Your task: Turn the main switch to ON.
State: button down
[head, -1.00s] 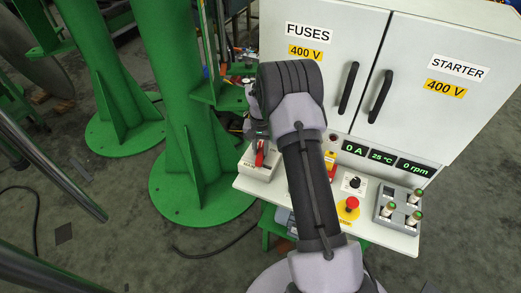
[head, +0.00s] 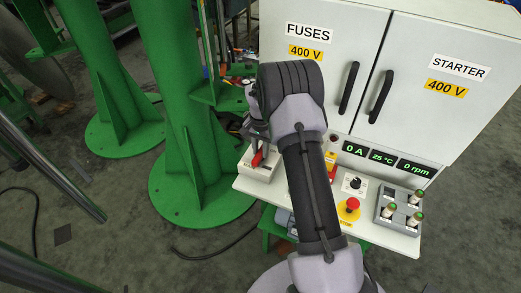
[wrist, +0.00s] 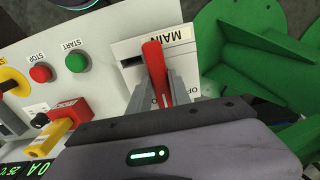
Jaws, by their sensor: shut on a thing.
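The main switch is a pale box (head: 246,170) with a red lever (head: 257,158), at the left end of the control panel's shelf. In the wrist view, the red lever (wrist: 154,62) stands out from a white plate (wrist: 185,50) marked MAIN. My gripper (wrist: 162,82) is shut on the lever, with one grey finger on each side. In the head view my gripper (head: 257,143) is partly hidden behind my own arm. Part of the plate's lettering is hidden behind the fingers, so I cannot read the lever's position.
A green START button (wrist: 76,62) and a red STOP button (wrist: 40,73) sit left of the switch in the wrist view. A red emergency button (head: 352,203), a black knob (head: 355,183) and several fuses stand farther right. Green columns (head: 180,90) rise at the left.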

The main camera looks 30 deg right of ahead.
aim_at(260, 152)
jog(key=c, duration=1.2)
grip_release()
notch_tip(260, 152, up, 18)
jog(key=p, duration=0.6)
jog(key=shift+f, duration=0.25)
